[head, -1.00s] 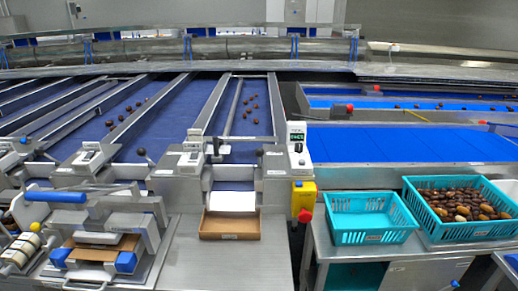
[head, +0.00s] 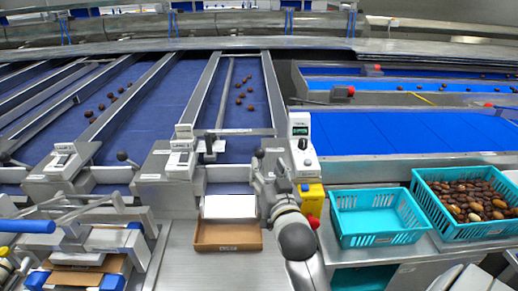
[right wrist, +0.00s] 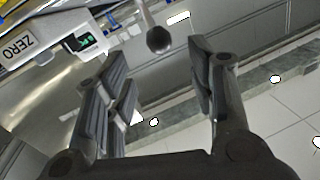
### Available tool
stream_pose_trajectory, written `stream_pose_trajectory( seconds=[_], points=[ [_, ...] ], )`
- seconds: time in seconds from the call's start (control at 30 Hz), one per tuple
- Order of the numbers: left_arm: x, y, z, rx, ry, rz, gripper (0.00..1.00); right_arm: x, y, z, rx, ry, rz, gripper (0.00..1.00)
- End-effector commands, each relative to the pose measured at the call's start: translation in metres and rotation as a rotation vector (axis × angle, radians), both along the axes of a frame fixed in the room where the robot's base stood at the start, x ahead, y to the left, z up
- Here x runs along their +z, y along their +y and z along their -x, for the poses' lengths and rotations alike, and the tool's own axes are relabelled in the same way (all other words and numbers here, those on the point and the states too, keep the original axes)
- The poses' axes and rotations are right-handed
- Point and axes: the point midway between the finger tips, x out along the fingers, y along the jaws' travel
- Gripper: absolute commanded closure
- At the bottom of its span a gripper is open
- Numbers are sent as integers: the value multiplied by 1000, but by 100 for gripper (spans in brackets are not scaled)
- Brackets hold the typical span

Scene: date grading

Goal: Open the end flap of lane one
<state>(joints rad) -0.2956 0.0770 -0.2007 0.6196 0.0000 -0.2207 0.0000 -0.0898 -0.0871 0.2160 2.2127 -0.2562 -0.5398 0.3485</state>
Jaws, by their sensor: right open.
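The lane (head: 240,105) with a few dates on its blue belt ends above an open cardboard box (head: 228,248). A white plate (head: 229,207) sits at the lane's end, over the box; I cannot tell for sure whether it is the flap. A dark ball knob on a thin lever (right wrist: 158,40) shows in the right wrist view, ahead of and between my right fingertips (right wrist: 172,60), not gripped. In the head view my right gripper (head: 268,178) is at the right side of the lane's end and partly covers it. It is open. My left gripper is not in view.
A scale display (head: 301,130) and a yellow box with a red button (head: 311,196) stand close right of my gripper. An empty turquoise crate (head: 375,240) and a crate of dates (head: 440,232) are farther right. A press with a blue handle (head: 25,226) is at left.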

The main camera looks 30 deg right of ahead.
Motion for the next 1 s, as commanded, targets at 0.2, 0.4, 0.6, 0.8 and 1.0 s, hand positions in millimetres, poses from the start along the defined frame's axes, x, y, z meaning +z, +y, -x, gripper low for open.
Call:
stream_pose_trajectory(
  seconds=[0.2, 0.4, 0.6, 0.8, 1.0],
  points=[
    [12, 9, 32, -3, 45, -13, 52, 3, -13, -37, 1, 0, 1, 49],
    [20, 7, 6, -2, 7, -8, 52, 2, -23, -64, 1, 1, 1, 49],
    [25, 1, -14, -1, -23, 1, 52, 1, -28, -77, 1, 1, 1, 49],
    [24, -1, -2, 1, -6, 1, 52, 0, -29, -80, 1, 2, 0, 49],
    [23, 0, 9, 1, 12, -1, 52, 0, -29, -80, 1, 2, 0, 54]
  ],
)
